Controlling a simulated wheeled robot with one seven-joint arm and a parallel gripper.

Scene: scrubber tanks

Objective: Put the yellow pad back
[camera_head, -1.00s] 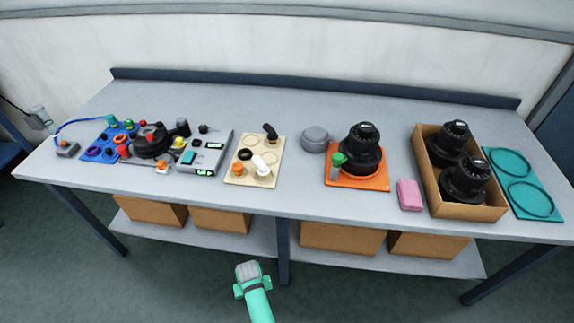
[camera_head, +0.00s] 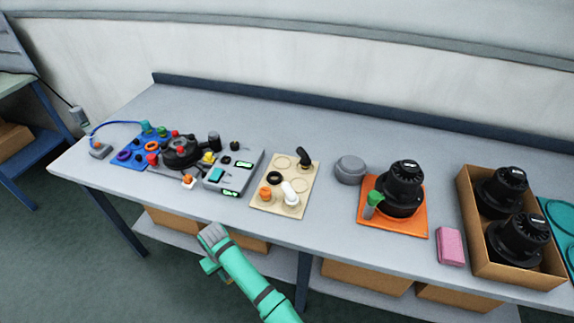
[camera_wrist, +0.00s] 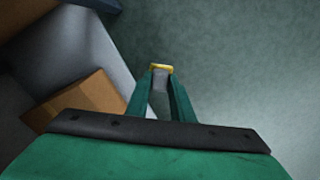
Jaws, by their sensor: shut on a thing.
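The yellow pad (camera_wrist: 161,68) is between my fingertips in the wrist view, with a yellow edge and a grey face. In the head view only its grey face (camera_head: 211,233) shows clearly. My green gripper (camera_head: 213,252) is shut on it, in front of the bench's front edge and below the tabletop, over the floor. In the wrist view my gripper (camera_wrist: 160,82) points away over the floor, and the pad touches nothing else. A pink pad (camera_head: 451,246) lies flat on the bench, left of the cardboard box.
The grey bench (camera_head: 335,225) carries a blue board (camera_head: 128,157), a grey device (camera_head: 234,172), a beige board (camera_head: 268,203), an orange mat (camera_head: 410,231) with a black tank (camera_head: 401,189), and an open box (camera_head: 470,262) with two tanks. Cardboard boxes (camera_head: 366,276) stand on the lower shelf.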

